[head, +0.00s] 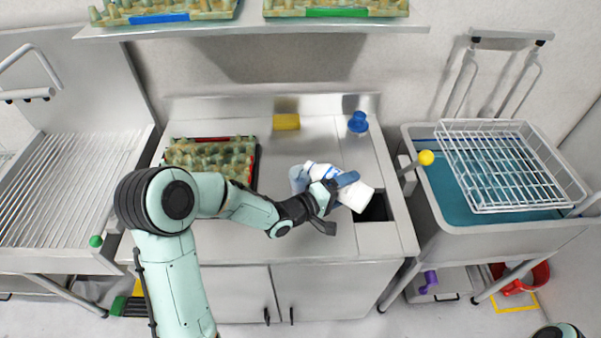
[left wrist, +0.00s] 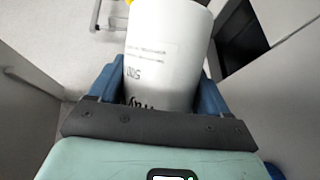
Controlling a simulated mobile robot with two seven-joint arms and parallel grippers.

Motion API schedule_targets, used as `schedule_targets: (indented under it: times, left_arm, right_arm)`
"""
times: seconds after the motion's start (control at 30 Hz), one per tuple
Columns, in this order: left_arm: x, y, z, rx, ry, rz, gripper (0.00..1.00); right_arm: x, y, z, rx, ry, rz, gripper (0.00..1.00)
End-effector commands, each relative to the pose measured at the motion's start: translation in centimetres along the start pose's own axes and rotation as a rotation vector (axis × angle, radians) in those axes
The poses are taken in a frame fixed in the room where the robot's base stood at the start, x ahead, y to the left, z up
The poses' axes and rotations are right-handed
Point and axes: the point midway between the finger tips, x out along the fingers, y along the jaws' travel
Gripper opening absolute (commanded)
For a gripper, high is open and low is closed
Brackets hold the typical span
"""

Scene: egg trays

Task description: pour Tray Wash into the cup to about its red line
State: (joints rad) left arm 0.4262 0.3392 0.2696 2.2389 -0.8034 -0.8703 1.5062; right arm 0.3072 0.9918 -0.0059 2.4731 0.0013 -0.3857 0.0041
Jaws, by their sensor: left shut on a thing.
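My left gripper (head: 338,190) is shut on a white bottle (head: 357,197) above the steel counter. The bottle lies strongly tilted, its base to the right and its top end to the left. In the left wrist view the bottle (left wrist: 165,50) sits between the blue fingers, with upside-down print reading "500" and part of "Tray". A pale bluish, see-through cup (head: 297,178) stands on the counter at the bottle's left end, partly covered by it. The cup's red line and liquid level cannot be made out. My right gripper is not in view.
An egg tray (head: 256,180) stands left on the counter (head: 290,245). A yellow sponge (head: 286,121) and a blue object (head: 357,122) are at the back. A dark square opening (head: 376,208) lies just right of the bottle. A sink with a white wire basket (head: 505,165) is farther right.

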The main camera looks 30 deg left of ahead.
Motion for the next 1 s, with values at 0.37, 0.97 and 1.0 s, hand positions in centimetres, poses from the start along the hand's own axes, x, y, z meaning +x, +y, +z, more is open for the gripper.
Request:
schedule_targets:
  times: [0.37, 0.97, 1.0]
  left_arm:
    - [0.6, -4.1, 0.8, 0.287, 0.027, -0.118, 0.26]
    - [0.5, -4.0, 0.2, 0.418, 0.041, -0.169, 0.26]
    - [0.5, -4.0, 0.2, 0.418, 0.041, -0.169, 0.26]
  right_arm:
    - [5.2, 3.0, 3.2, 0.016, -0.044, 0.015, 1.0]
    - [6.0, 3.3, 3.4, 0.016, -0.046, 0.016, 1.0]
    - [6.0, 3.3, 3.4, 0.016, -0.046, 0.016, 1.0]
